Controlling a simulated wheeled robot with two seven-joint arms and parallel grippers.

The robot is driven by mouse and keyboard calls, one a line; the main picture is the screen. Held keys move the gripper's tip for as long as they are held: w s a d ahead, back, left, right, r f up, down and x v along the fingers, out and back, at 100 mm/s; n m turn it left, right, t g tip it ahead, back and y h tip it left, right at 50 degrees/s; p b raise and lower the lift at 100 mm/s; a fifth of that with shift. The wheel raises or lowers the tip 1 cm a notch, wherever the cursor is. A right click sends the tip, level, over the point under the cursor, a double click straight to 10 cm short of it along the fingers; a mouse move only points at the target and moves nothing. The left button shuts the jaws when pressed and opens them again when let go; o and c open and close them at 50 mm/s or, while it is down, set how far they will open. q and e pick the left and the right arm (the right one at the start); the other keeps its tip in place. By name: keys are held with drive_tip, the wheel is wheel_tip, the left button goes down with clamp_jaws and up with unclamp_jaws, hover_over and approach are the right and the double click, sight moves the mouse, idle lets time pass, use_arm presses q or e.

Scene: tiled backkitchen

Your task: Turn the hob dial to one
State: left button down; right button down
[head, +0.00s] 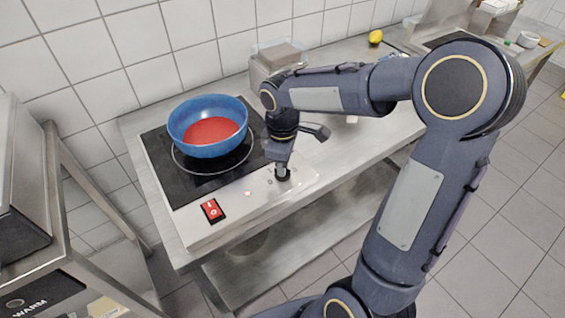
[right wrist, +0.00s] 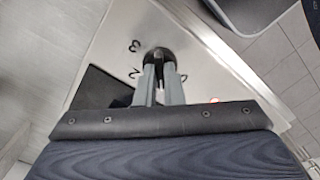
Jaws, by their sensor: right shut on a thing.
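The hob dial (head: 282,177) is a small black knob on the pale front panel of the hob (head: 185,190). My right gripper (head: 282,168) points down onto it with its fingers closed around it. In the right wrist view the two grey fingers (right wrist: 160,70) grip the dark round dial (right wrist: 157,55). A "3" (right wrist: 134,46) and a "2" (right wrist: 134,74) are printed to the left of the dial. Another mark right of the fingers is partly hidden. The dial's pointer cannot be made out. My left gripper is not in view.
A blue bowl-shaped pan (head: 205,148) with red contents stands on the black hob plate. A red switch (head: 212,210) is on the front panel. A small light (head: 248,194) sits between switch and dial. A metal container (head: 272,62) stands behind my right forearm; a lemon (head: 375,37) lies farther back.

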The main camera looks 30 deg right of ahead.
drive_tip(key=shift+m, duration=1)
drive_tip(key=c, duration=1.5)
unclamp_jaws()
drive_tip(key=shift+c, duration=0.2)
wheel_tip(320, 180, up, 8)
drive_tip(key=shift+f+p, duration=0.2)
drive_tip(key=shift+p, duration=0.2)
drive_tip(key=shift+r, duration=0.1)
